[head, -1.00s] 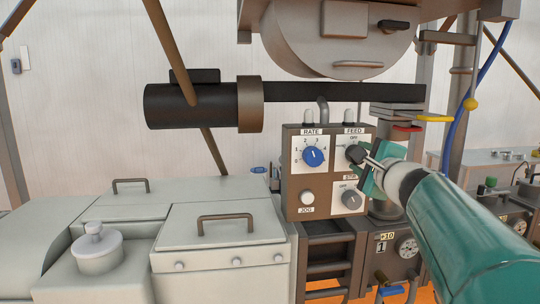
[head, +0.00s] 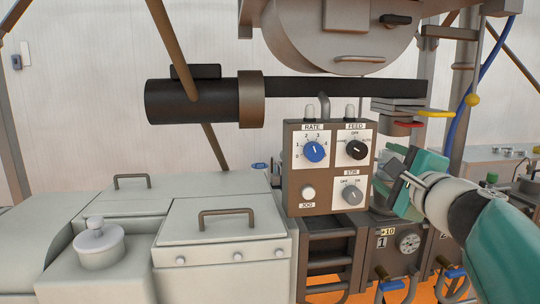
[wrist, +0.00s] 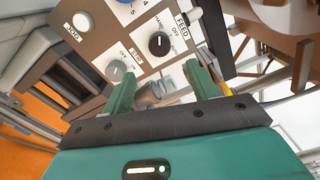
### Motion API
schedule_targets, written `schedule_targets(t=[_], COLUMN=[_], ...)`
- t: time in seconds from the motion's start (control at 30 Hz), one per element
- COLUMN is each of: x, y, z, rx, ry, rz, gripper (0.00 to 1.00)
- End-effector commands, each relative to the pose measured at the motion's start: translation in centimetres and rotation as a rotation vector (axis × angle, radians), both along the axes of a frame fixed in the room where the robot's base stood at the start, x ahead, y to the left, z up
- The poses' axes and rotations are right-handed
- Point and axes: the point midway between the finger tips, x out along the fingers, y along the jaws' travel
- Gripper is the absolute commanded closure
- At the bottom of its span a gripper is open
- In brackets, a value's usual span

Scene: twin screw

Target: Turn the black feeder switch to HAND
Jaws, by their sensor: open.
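The black feeder switch (head: 356,150) is a round knob under the FEED label at the upper right of the brown control box (head: 330,203). Its marks include OFF and, in the wrist view, HAND. In the wrist view the switch (wrist: 158,45) shows whole, ahead of and above the fingertips. My gripper (head: 395,176) is open and empty, to the right of and below the switch, apart from it. The two green fingers show in the wrist view (wrist: 163,84) with a gap between them.
Beside the switch are the blue RATE knob (head: 314,151), the grey STIR knob (head: 351,195) and the white JOG button (head: 308,192). A black barrel (head: 200,103) runs above the box. A red and a yellow tab (head: 434,113) stick out above my gripper. Pale lidded bins (head: 220,240) stand left.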

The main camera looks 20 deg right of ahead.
Motion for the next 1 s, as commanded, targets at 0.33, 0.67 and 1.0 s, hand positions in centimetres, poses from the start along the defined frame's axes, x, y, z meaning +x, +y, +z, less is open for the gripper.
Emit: schedule_targets(t=[0.33,0.67,1.0], x=[-3.4,-3.4,-1.9], y=[1.0,1.0,3.5], z=[-0.1,0.0,-1.7], rx=[0.0,0.0,-0.064], ry=[0.001,0.001,0.074], rz=[-0.001,0.0,0.075], gripper=[0.41,0.41,0.41])
